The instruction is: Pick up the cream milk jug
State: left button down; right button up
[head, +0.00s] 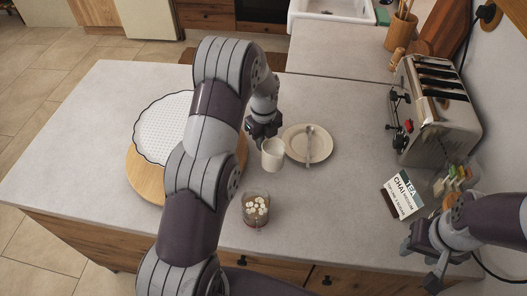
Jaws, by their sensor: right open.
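The cream milk jug (272,155) stands upright on the grey counter, just left of a cream plate (295,145) with a spoon on it. My left arm arches over the counter, and its gripper (262,131) hangs just above and behind the jug's rim. I cannot tell whether its fingers touch the jug, and their opening is hard to make out. My right gripper (424,252) is open and empty at the counter's lower right, well away from the jug.
A glass (256,212) with pale pieces stands in front of the jug. A round wooden board (143,183) with a white scalloped tray (160,125) lies left, partly behind my left arm. The far-left counter is clear.

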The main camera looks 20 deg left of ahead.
pick_arm(q)
jog(key=s+d+r+b, duration=0.2)
jog(key=s+d+r, duration=0.3)
jog(key=d, duration=0.5)
jog(key=shift+d+r+b, duration=0.2)
jog(key=shift+r+b, duration=0.1)
jog(key=shift+r, duration=0.5)
jog(key=shift+s+r, duration=0.1)
